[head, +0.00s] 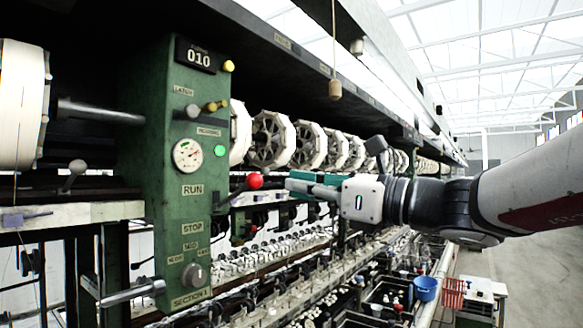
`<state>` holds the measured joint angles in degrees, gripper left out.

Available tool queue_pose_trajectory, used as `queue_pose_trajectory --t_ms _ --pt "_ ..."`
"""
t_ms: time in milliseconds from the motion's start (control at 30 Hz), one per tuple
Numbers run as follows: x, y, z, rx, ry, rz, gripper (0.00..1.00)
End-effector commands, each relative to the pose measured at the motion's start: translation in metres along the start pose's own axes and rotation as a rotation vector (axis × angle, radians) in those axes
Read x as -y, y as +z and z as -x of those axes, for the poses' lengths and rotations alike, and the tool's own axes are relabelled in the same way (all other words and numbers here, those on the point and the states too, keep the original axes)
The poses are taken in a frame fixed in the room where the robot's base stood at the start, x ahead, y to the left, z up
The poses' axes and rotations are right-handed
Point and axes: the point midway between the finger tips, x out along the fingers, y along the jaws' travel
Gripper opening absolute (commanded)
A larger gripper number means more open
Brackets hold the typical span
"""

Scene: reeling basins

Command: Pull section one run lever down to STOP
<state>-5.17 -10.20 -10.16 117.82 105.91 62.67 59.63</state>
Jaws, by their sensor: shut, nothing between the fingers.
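The section one run lever is a dark rod with a red ball knob (255,181). It sticks out to the right from the green control panel (165,150), between the RUN label (193,190) and the STOP label (193,228). The knob sits at about the height of the RUN label. My gripper (290,183) is shut and empty, just to the right of the red knob, with its fingertips pointing left at it. I cannot tell whether the fingertips touch the knob.
The panel also carries a gauge (187,154), a green light (220,151) and a lower dial (194,275). White reels (272,140) run along the machine behind. A blue bucket (426,288) and a red basket (452,293) stand lower right. Open floor lies at the right.

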Motion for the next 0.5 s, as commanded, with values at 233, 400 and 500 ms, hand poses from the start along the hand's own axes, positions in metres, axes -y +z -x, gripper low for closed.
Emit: queue_pose_trajectory --t_ms 233,400,500 --pt "0.018 0.021 -0.007 0.081 -0.041 -0.108 0.00" --pt "0.018 0.021 -0.024 0.080 -0.039 -0.108 0.00" --pt "0.019 0.022 -0.038 0.080 -0.040 -0.106 0.00"
